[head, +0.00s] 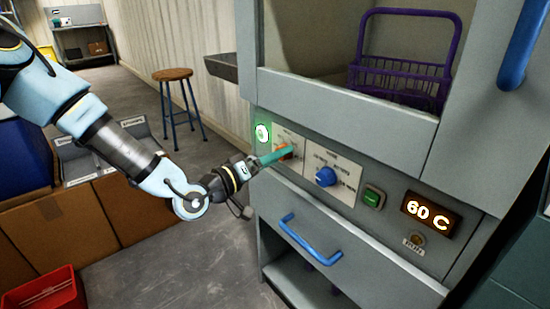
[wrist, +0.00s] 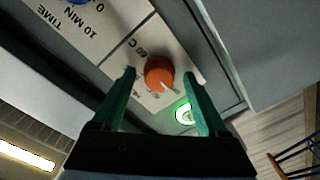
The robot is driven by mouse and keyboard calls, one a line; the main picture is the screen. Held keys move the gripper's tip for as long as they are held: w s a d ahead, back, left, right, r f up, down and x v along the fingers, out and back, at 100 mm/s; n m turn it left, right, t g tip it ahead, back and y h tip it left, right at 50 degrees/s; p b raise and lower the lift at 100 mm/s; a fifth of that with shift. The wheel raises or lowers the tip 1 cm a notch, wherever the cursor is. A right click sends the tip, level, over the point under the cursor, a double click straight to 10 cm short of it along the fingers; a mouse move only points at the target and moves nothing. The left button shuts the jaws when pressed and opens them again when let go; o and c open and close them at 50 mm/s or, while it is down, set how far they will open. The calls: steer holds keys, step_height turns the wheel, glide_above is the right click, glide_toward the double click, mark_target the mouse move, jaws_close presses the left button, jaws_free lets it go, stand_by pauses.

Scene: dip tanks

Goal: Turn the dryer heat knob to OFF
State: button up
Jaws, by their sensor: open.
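The dryer heat knob (wrist: 159,73) is orange with a pale pointer mark. In the wrist view it sits on a white label plate with a "60 C" mark beside it. My gripper (wrist: 165,85) is open, with its green fingers on either side of the knob; I cannot tell whether they touch it. In the head view my gripper (head: 280,155) reaches the left plate of the dryer panel and largely hides the knob. The dryer (head: 370,240) is a grey cabinet. Its display (head: 430,214) reads "60 C".
A blue time knob (head: 326,176) sits right of the heat knob, then a green button (head: 373,197). A green ring light (head: 262,134) glows at the left. A blue drawer handle (head: 308,242) juts out below. A purple basket (head: 400,75) stands in the opening above. A stool (head: 173,75) stands behind.

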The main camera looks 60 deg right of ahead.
steer(key=v, duration=1)
steer(key=shift+w+a, duration=0.15)
steer(key=shift+a, duration=0.2)
